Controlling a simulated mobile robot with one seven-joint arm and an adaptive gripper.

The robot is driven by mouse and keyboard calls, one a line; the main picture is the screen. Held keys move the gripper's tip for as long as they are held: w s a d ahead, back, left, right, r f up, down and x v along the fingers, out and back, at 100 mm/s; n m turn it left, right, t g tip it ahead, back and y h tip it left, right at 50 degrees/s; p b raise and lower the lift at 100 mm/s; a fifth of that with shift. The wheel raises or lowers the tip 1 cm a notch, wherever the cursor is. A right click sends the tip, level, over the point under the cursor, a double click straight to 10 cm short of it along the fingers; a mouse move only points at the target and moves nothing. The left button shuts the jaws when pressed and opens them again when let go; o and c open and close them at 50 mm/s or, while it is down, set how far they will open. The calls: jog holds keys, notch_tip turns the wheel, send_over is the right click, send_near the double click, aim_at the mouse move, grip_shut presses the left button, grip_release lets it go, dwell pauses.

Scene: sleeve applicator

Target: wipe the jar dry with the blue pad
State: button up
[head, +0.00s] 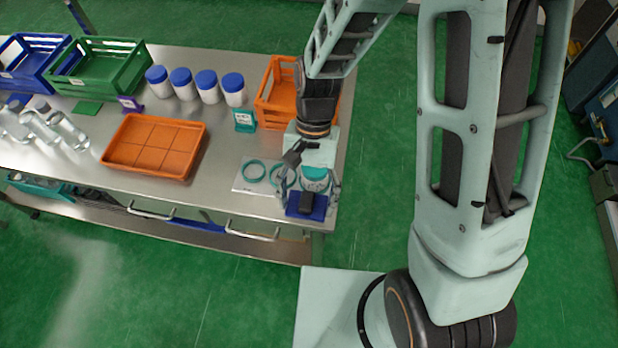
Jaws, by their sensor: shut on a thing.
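My gripper (311,188) is at the front right corner of the steel table, pointing down. It is shut on what looks like the jar (316,174), a small whitish body with a teal band, seen between the fingers. The fingers and wrist hide much of it. The blue pad (321,212) shows just in front of and below the jar, by the table's front edge. A dark block stands over the pad; I cannot tell if it is a finger or part of the pad. Whether jar and pad touch is unclear.
A white plate (240,186) with teal rings (253,170) lies left of my gripper. An orange tray (112,156), an orange crate (262,108), a teal sign (245,121), blue-lidded jars (208,87) and clear bottles (66,131) stand around. Table between tray and plate is clear.

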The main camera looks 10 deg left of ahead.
aim_at(319, 195)
jog(key=shift+w, duration=0.2)
jog(key=shift+w+f+b, duration=0.25)
jog(key=shift+f+b, duration=0.45)
jog(key=shift+f, duration=0.15)
jog(key=shift+w+d+f+b, duration=0.1)
jog(key=shift+w+f+b, duration=0.55)
jog(key=shift+f, duration=0.25)
jog(key=shift+w+f+b, duration=0.5)
jog(key=shift+f+b, duration=0.1)
jog(key=shift+f, duration=0.25)
jog(key=shift+w, duration=0.6)
jog(key=shift+d, duration=0.15)
jog(key=shift+s+d, duration=0.1)
jog(key=shift+d, duration=0.95)
jog(key=shift+a, duration=0.1)
